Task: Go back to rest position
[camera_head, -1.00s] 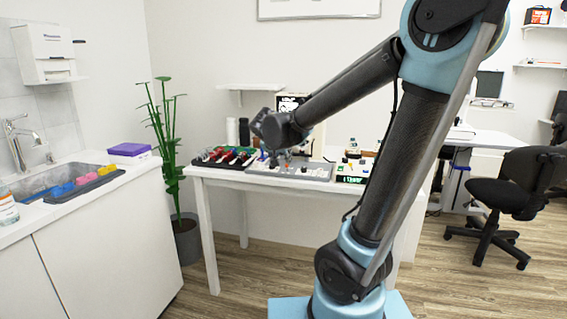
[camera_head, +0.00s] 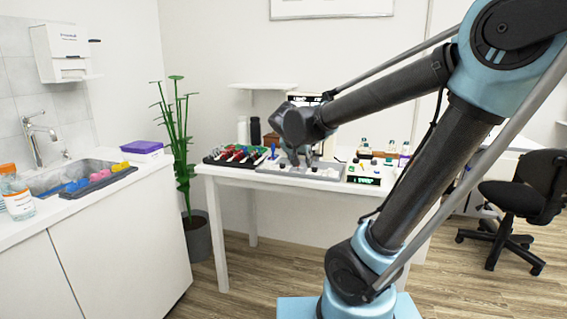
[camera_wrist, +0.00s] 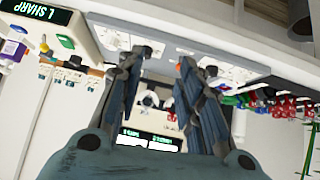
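My gripper (camera_wrist: 160,62) is open in the wrist view, with its two fingers spread apart and nothing visible held between them. In the head view my gripper (camera_head: 303,157) is small and dark, just above the grey tray (camera_head: 265,168) on the white table (camera_head: 225,176). My forearm reaches across to it from the right. I cannot tell from the head view whether the fingertips touch anything on the tray.
A dark rack (camera_head: 212,160) with red and green items is left of the tray, and a box with a lit display (camera_head: 364,181) is right. A plant (camera_head: 183,150) and sink counter (camera_head: 110,215) are left. A black chair (camera_head: 520,195) stands right.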

